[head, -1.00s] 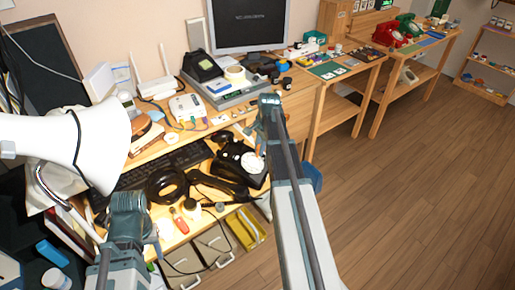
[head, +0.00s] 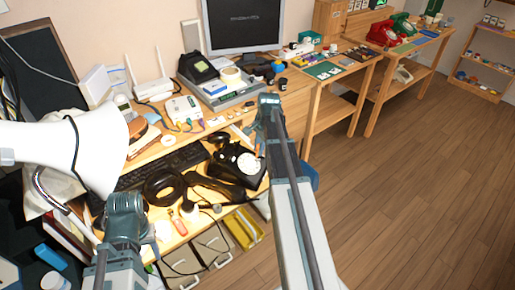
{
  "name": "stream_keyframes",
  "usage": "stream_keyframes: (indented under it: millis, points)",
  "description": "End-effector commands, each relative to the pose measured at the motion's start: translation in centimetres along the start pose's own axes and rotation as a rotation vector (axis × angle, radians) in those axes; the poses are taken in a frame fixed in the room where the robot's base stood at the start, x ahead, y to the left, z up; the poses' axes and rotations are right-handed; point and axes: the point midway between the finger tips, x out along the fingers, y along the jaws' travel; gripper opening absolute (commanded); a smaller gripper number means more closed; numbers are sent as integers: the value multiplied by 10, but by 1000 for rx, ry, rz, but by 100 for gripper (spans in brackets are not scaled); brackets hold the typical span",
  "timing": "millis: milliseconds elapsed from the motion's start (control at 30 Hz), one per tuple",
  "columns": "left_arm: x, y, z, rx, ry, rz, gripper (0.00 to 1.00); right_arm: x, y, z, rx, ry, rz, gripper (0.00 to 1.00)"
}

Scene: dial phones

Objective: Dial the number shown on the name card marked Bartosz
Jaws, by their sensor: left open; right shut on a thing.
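A black rotary phone (head: 228,157) with a white dial (head: 249,163) stands near the right end of the desk. A black handset (head: 205,187) lies in front of it. My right gripper (head: 259,143) is above and beside the dial, partly hidden by its own arm. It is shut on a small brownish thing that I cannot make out. My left gripper (head: 150,238) is open and low over the desk's front left, away from the phone. Small pale cards (head: 216,121) lie behind the phone. No name or number is readable, so I cannot pick out the Bartosz card.
A keyboard (head: 150,180), a black ring-shaped object (head: 165,186) and small tools crowd the desk. A white megaphone-like cone (head: 75,150) blocks the left. A monitor (head: 243,22) stands behind. Red (head: 383,34) and green (head: 402,23) phones are on the far table. The floor at right is clear.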

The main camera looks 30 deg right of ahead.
Motion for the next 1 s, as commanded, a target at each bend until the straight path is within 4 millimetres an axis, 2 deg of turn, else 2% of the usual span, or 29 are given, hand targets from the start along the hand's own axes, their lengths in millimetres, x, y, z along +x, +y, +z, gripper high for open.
stream_keyframes:
  millis: [467, 1000]
  points:
    - [-2, 0, 0, 0, 0, 0, 50, -2, 0, 0, 0, 0, 0, 0]
    - [-54, -5, 3, 0, 0, 0, 50, -58, 12, -7, 1, 0, 0, 0]
